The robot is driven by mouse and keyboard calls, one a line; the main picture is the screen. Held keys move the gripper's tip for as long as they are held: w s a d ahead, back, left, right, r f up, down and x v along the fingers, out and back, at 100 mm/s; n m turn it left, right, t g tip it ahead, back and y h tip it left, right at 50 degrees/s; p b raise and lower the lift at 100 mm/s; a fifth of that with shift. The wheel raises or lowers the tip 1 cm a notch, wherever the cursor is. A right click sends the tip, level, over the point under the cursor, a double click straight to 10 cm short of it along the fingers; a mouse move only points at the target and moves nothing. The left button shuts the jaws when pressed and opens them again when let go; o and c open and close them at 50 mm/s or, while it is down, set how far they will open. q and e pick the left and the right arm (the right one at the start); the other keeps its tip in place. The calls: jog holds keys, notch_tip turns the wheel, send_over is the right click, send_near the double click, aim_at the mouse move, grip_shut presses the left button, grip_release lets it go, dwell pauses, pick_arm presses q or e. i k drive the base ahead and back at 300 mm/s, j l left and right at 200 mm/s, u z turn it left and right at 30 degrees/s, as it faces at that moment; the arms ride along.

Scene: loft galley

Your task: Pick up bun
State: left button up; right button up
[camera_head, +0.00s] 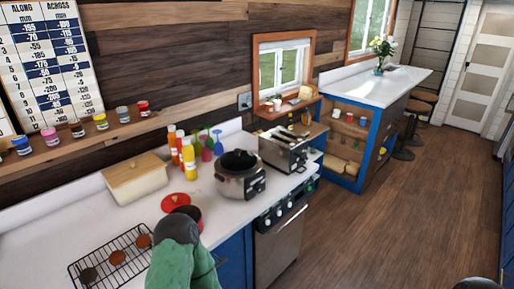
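Three small round brown items, which look like buns or patties, lie in a row on a black wire rack (76,268) at the lower left of the counter. One is dark brown (88,275), one is reddish brown (117,257) and one is orange-brown (143,241). I cannot tell for sure which is the bun. A green rounded shape at the bottom, just right of the rack, looks like part of my arm and hides some of the counter. No fingers of either gripper can be made out.
Behind the rack are a bread box (136,180), a red lid (175,202), sauce bottles (189,160), a grey cooker (240,178) and a toaster (284,150). The white counter (60,230) is bare behind the rack. Open wooden floor (385,225) lies to the right.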

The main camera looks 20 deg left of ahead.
aim_at(117, 257)
jog(key=u, duration=0.4)
jog(key=k+u, duration=0.1)
jog(key=u, duration=0.75)
jog(key=k+u, duration=0.1)
jog(key=u, duration=0.75)
